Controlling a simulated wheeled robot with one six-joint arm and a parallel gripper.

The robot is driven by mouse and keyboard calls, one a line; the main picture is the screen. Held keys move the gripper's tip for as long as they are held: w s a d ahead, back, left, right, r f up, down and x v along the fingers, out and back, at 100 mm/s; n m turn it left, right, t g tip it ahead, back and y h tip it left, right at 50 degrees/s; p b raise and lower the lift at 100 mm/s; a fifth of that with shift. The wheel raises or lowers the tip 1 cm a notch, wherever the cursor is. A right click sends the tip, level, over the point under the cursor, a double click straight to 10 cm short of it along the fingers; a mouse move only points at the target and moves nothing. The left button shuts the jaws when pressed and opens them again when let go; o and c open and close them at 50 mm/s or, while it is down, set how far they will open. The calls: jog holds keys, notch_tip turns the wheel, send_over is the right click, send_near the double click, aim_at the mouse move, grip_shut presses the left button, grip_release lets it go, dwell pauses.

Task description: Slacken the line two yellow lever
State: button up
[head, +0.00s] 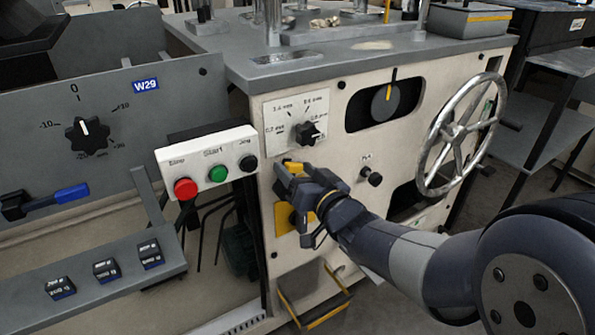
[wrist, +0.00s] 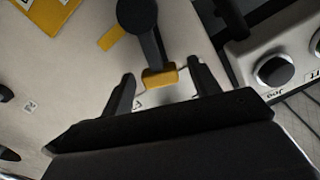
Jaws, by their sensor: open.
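The yellow lever end (wrist: 160,78) shows in the wrist view on a dark arm (wrist: 143,35) that comes from a round hub at the top. It lies between the two fingers of my gripper (wrist: 162,85), which are apart on either side of it; I see no clear contact. In the head view my gripper (head: 287,177) is at the front of the cream machine panel, below the selector dial. A yellow piece (head: 292,166) shows at its fingertips there, and a yellow plate (head: 285,218) shows behind it. My gripper and wrist hide most of the lever in the head view.
A button box (head: 207,161) with red, green and black buttons stands close left of my gripper. A black selector knob (head: 309,133) is just above. A small black knob (head: 371,177) and a large handwheel (head: 459,135) are to the right.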

jog(key=p+v, duration=0.3)
jog(key=v, duration=0.7)
jog(key=shift+s+d, duration=0.25)
jog(key=shift+s, duration=0.05)
jog(key=shift+w, duration=0.1)
jog(key=b+x, duration=0.3)
jog(key=x, duration=0.7)
jog(key=shift+w+a, duration=0.25)
jog(key=shift+a, duration=0.05)
jog(key=shift+d, duration=0.1)
jog(key=shift+w, duration=0.1)
